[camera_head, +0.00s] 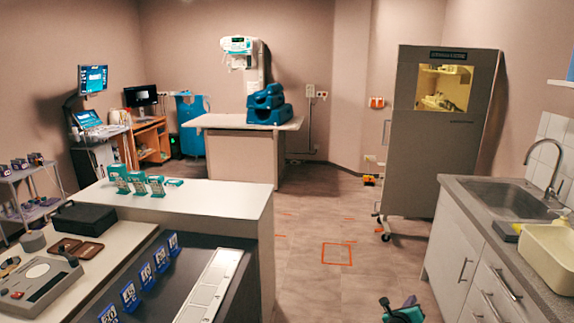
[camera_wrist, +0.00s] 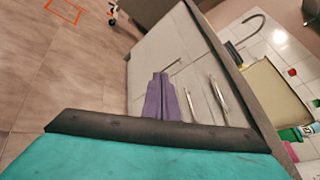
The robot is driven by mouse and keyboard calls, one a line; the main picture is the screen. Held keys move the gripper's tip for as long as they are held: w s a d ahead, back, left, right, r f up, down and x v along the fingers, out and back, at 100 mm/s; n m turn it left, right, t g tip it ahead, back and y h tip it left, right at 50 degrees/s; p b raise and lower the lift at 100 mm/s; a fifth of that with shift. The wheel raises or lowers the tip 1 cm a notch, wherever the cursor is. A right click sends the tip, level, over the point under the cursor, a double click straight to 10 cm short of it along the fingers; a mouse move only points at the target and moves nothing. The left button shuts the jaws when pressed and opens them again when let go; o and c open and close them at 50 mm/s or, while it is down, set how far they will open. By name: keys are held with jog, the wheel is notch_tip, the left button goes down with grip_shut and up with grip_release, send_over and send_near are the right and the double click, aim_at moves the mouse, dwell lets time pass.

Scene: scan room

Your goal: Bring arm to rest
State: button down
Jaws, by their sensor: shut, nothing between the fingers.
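My gripper (camera_wrist: 160,76) shows in the wrist view as two purple fingers lying together, shut and empty. They point out over the floor beside the white cabinet fronts of the sink counter. In the head view, the teal and purple end of my arm, with my gripper (camera_head: 410,300), is low at the bottom edge, left of the counter. Most of my arm is out of the head view. In the wrist view, a teal and dark part of my arm fills the bottom.
The sink counter (camera_head: 467,197) stands at the right, with a cream basin (camera_head: 547,258) on it. A white-topped counter (camera_head: 210,203) stands at the left, bearing teal holders. A tall grey cabinet (camera_head: 405,150) is behind. The floor between, with an orange square (camera_head: 337,254), is clear.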

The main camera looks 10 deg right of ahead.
jog(key=a+f+n+y, duration=0.45)
jog(key=a+f, duration=0.25)
jog(key=a, duration=0.4)
jog(key=a+f+n+y, duration=0.3)
jog(key=a+f+n, duration=0.35)
jog(key=a, duration=0.45)
jog(key=s+a+f+n+g+y+b, duration=0.1)
jog(key=s+a+f+n+g+y, duration=0.25)
jog(key=s+a+f+n, duration=0.7)
jog(key=s+a+f+n+g+y, duration=0.1)
jog(key=s+a+f+n+g, duration=0.3)
jog(key=s, duration=0.5)
jog(key=s+a+f+n+g, duration=0.25)
jog(key=s+a, duration=0.25)
jog(key=s, duration=0.4)
jog(key=s+d+r+n+g+h, duration=0.1)
jog(key=s+d+n+g, duration=0.1)
jog(key=s, duration=0.6)
jog(key=s+d+r+n+g, duration=0.1)
jog(key=s+d+n+g, duration=0.1)
jog(key=s+n+g, duration=0.2)
jog(key=s+n, duration=0.2)
jog(key=s, duration=0.2)
jog(key=shift+d+r+n+g+h, duration=0.15)
jog(key=shift+d+n+g+h, duration=0.2)
jog(key=shift+n+g+h, duration=0.05)
